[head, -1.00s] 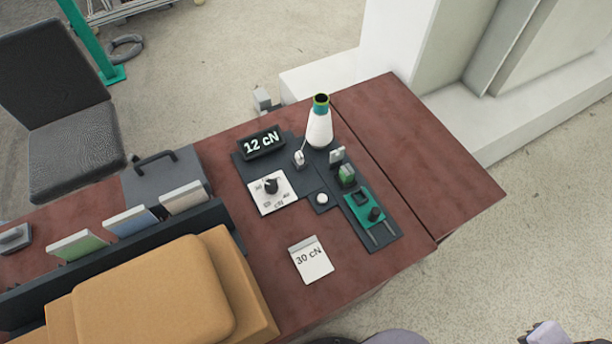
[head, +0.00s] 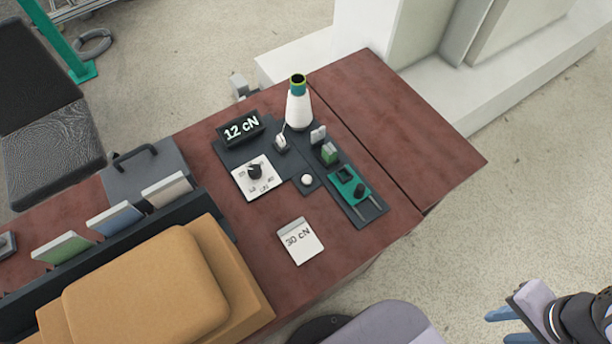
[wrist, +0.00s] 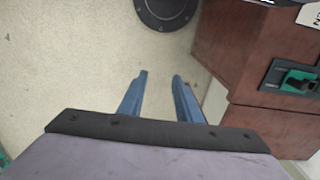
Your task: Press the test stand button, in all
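The test stand (head: 297,172) is a dark plate on the brown table in the head view. A round white button (head: 307,180) sits on its small front tab. The stand carries a display (head: 240,128) reading "12 cN", a white dial plate (head: 257,178) with a black knob, a white yarn cone (head: 298,108) and a green device (head: 349,185). My gripper (head: 488,326) is at the lower right of the head view, off the table and well apart from the button. In the wrist view, its two blue fingers (wrist: 158,98) are apart with nothing between them.
A white card (head: 300,242) reading "30 cN" lies on the table (head: 262,232) in front of the stand. A tan padded box (head: 150,295) and a dark rack with upright cards fill the left. A grey chair (head: 45,130) stands behind. Table space around the card is clear.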

